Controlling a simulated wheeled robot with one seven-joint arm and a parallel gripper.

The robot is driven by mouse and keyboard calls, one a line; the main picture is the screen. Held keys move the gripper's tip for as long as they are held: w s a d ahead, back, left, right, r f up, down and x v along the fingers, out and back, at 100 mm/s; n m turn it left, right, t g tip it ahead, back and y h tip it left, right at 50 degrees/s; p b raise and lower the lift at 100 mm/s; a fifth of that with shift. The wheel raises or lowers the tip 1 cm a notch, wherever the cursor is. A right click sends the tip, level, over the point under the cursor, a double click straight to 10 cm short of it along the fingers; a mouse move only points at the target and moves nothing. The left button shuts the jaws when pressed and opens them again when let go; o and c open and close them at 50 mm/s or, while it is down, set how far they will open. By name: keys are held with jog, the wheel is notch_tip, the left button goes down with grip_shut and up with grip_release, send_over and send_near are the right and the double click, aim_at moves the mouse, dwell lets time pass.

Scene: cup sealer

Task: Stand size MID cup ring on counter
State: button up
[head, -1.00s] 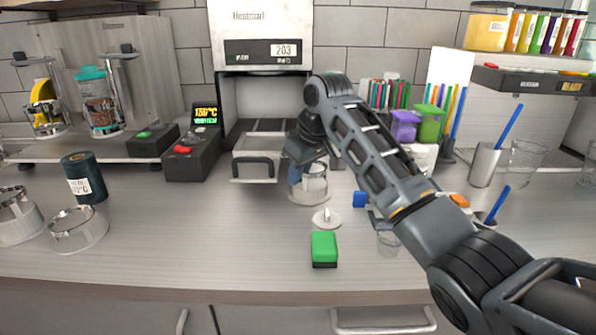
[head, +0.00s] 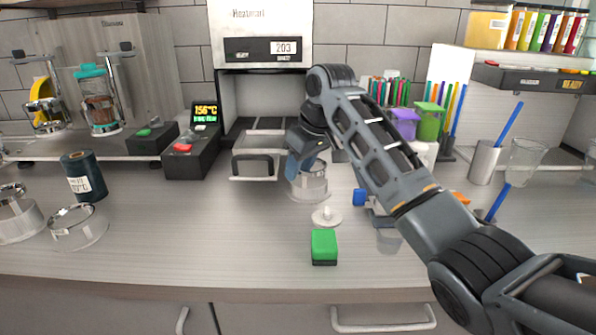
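A clear cup ring (head: 313,188) with a pale metallic rim is on the counter (head: 200,245), in front of the sealer, right of its drawer. It looks upright. Whether its base fully touches the counter is hard to tell. My gripper (head: 299,170) points down at the ring's left side, with a blue finger overlapping its rim and wall. My wrist hides the other finger, so I cannot tell whether the gripper is closed on the wall. Two other clear rings, a front one (head: 78,228) and one at the left edge (head: 15,218), stand at the left. I can read no size marks.
A white knobbed disc (head: 326,216) and a green block (head: 324,246) lie just in front of the ring. The sealer drawer handle (head: 253,166) is close on its left.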

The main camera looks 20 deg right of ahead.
jog(key=v, duration=1)
jog(key=shift+r+b, duration=0.3)
